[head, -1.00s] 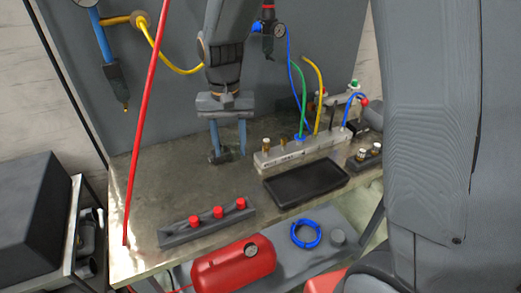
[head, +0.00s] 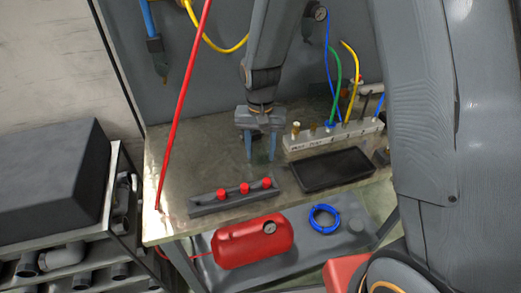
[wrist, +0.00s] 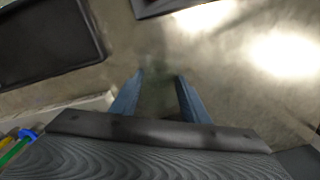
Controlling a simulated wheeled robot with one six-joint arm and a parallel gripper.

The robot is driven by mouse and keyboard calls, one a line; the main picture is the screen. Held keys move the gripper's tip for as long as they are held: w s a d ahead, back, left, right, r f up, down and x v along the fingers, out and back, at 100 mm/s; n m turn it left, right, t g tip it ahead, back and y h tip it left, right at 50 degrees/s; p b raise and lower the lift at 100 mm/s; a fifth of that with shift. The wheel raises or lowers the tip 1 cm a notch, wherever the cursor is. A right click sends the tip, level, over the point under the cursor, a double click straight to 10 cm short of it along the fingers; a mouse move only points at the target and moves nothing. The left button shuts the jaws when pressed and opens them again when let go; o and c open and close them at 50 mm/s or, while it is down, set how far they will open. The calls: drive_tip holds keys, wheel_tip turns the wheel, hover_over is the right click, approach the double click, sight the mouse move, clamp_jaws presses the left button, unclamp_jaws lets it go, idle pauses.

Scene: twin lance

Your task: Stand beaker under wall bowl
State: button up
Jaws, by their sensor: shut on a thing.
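My gripper (head: 262,158) points down over the middle of the metal bench, between the white hose manifold and the strip with red caps. In the wrist view its two blue fingers (wrist: 158,80) are apart, with a faint, clear, greenish shape between them. This looks like the glass beaker (wrist: 160,88), held by the fingers. Its outline is too faint to tell its tilt or whether it touches the bench. I cannot make out a wall bowl in either view.
The bench (head: 175,175) holds a black tray (head: 333,170), a red-capped strip (head: 236,194) and a hose manifold (head: 335,135). A red pole (head: 184,100) rises at the left. A red tank (head: 253,241) sits below. A pipe cart (head: 60,250) stands left.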

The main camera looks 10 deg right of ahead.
drive_tip(key=shift+f, duration=0.2)
drive_tip(key=o, duration=1)
drive_tip(key=shift+r, duration=0.1)
